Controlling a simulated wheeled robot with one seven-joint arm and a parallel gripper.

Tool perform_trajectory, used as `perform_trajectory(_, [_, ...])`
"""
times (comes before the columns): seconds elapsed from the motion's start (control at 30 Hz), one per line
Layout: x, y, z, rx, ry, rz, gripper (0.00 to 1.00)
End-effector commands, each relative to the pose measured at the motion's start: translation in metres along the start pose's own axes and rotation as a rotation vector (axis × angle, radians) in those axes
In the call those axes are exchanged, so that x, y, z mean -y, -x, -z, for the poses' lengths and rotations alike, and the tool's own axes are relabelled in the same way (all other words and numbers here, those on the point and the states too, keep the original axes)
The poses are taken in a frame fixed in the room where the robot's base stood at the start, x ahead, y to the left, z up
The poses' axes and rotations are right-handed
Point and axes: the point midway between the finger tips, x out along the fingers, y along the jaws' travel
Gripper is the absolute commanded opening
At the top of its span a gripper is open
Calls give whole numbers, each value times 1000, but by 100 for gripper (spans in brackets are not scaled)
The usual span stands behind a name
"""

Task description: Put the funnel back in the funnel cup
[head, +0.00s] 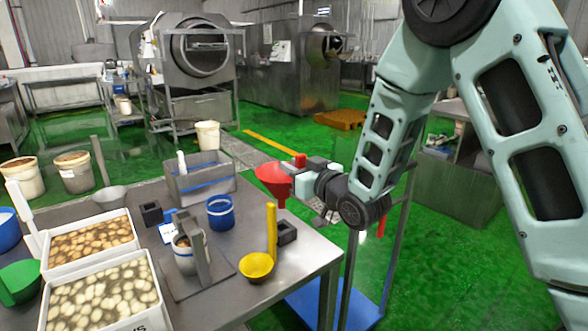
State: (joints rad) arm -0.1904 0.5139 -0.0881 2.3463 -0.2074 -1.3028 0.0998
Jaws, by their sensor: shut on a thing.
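The red funnel (271,180) is held in the air over the right back edge of the metal table (215,290), its wide mouth up and its spout pointing down. My gripper (297,172) comes in from the right and is shut on the funnel's right side, where a red part shows between the jaws. A blue cup (221,213) stands upright on the table, left of and lower than the funnel. A metal cup (186,256) stands on a plate in front of it. I cannot tell for sure which one is the funnel cup.
A yellow ladle (257,266) stands near the table's right edge beside a small black block (286,233). A grey metal bin (198,182) is at the back. White trays of round pieces (105,300) fill the left front. A cart (345,300) stands right of the table.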

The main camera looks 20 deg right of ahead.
Motion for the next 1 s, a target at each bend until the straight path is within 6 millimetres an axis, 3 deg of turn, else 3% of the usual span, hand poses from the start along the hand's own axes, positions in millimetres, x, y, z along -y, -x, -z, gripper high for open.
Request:
perform_trajectory(0.5, [0,0,-50,0,0,0,0])
perform_trajectory(1.0, [0,0,-53,0,0,0,0])
